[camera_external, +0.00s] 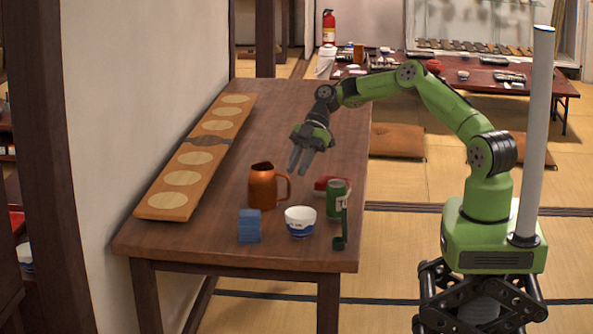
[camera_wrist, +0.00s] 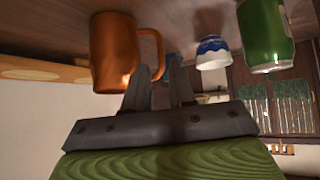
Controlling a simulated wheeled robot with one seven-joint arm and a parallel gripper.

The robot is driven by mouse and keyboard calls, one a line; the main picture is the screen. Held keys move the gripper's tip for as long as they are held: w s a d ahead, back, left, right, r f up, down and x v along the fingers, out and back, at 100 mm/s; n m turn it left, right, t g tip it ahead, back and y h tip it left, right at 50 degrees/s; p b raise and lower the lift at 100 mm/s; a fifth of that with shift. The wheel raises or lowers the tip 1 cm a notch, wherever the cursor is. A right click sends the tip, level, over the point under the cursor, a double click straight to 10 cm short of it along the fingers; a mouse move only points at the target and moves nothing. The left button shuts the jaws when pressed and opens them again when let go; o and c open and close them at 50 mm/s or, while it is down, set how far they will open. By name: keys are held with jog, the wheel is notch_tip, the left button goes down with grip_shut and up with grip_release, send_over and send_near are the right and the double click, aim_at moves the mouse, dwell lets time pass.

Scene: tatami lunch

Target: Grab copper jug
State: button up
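The copper jug (camera_external: 263,188) stands upright on the wooden table (camera_external: 300,120), its handle towards the right. In the wrist view, which looks upside down, the jug (camera_wrist: 112,50) is at upper left with its handle beside the fingertips. My gripper (camera_external: 298,172) is in the air above the table, behind and right of the jug, with its fingers pointing down. In the wrist view its two fingers (camera_wrist: 159,75) are apart with nothing clearly held between them. I see no contact with the jug.
Near the jug are a blue block (camera_external: 249,226), a blue-and-white bowl (camera_external: 300,222), a green can (camera_external: 335,200), a red item (camera_external: 326,184) and a dark green upright object (camera_external: 342,228). The table's far half is clear.

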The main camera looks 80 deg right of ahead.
aim_at(289, 184)
jog(key=b+x, duration=0.1)
jog(key=x, duration=0.7)
jog(key=shift+w+a+f+b, duration=0.15)
jog(key=shift+a+f+b, duration=0.1)
jog(key=shift+a+b, duration=0.05)
grip_shut()
jog(key=shift+r, duration=0.1)
